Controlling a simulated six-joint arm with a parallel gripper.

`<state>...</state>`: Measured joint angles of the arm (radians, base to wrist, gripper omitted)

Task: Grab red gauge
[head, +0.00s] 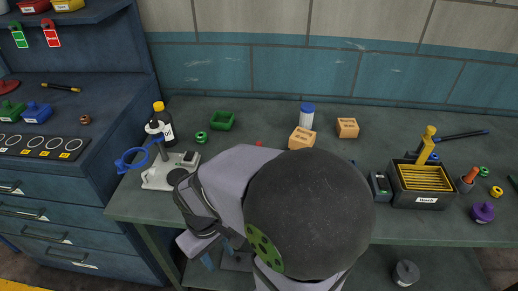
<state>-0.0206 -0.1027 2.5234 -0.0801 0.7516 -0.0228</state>
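No thing that I can clearly tell is the red gauge shows. A tiny red bit (258,143) peeks out just above my arm on the bench; the rest of it is hidden, so I cannot tell what it is. A red round piece (8,86) lies at the far left edge on the blue cabinet, partly cut off by the frame. My arm's large dark joint and grey links cover the middle of the bench. My gripper's fingertips cannot be made out behind the arm.
A gauge strip (40,146) lies on the cabinet.

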